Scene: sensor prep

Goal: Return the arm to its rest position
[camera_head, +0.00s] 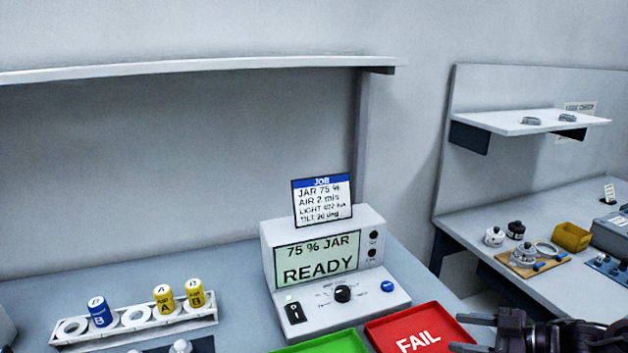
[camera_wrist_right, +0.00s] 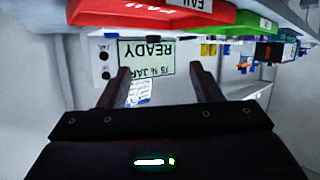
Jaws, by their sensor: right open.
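My right gripper (camera_head: 470,333) is at the lower right edge of the head view, beside the red FAIL tray (camera_head: 411,328). Its two dark fingers point left and stand apart with nothing seen between them. In the right wrist view the fingers of my right gripper (camera_wrist_right: 160,80) are also spread and empty, and the picture is upside down. The red tray (camera_wrist_right: 150,14) and the green tray (camera_wrist_right: 262,24) show at its top. My left gripper is not in view.
The instrument box (camera_head: 335,262) reads "75 % JAR READY" and carries a JOB card (camera_head: 322,200). A white rack (camera_head: 135,330) holds one blue and two yellow cylinders. A green tray (camera_head: 322,343) is in front of the box. A side bench (camera_head: 480,225) stands at right.

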